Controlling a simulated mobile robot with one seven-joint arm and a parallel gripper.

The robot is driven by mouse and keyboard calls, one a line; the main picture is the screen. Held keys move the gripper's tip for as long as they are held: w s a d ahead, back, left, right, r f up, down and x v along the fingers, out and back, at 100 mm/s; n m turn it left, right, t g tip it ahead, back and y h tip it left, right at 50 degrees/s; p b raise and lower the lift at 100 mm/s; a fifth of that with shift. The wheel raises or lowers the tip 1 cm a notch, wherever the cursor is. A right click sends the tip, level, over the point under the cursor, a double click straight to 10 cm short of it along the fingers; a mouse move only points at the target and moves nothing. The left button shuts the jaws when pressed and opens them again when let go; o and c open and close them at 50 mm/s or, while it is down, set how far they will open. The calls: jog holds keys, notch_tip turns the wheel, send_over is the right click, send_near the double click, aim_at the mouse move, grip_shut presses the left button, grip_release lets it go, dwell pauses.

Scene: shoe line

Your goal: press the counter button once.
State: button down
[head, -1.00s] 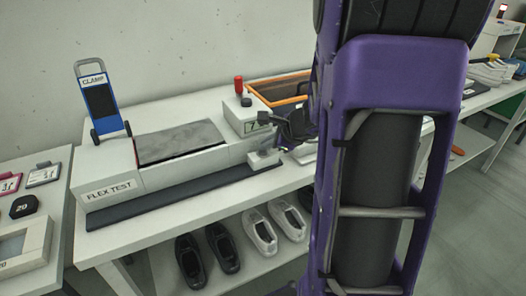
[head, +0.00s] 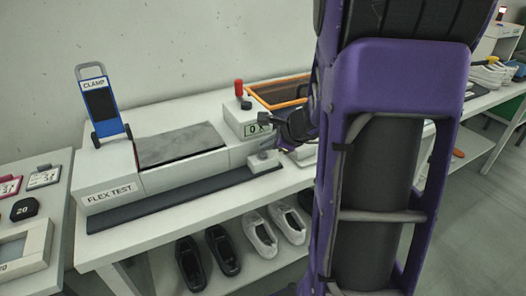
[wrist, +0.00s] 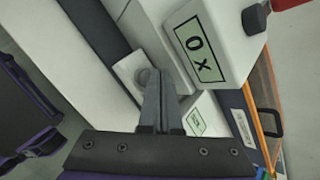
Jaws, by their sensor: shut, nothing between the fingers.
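The counter button, a small grey round knob, sits on a low light block (head: 262,163) in front of the flex test machine. In the wrist view the button (wrist: 146,75) shows just left of my fingertips, partly hidden by them. My gripper (wrist: 157,76) is shut and empty, pointing down at the block. In the head view my gripper (head: 274,146) is right over the block. I cannot tell whether the tips touch the button. The counter display (wrist: 199,48) on the white housing reads 0 X; it also shows in the head view (head: 256,129).
The flex test machine (head: 112,194) fills the bench left of the block. A red-topped lever (head: 239,88) and a dark knob (head: 246,104) stand on the housing. An orange-rimmed bin (head: 280,94) is behind. Several shoes (head: 225,250) lie on the shelf below.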

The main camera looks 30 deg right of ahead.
jog(key=shift+r, duration=0.35)
notch_tip(320, 180, up, 5)
jog(key=p, duration=0.4)
dwell(0.8)
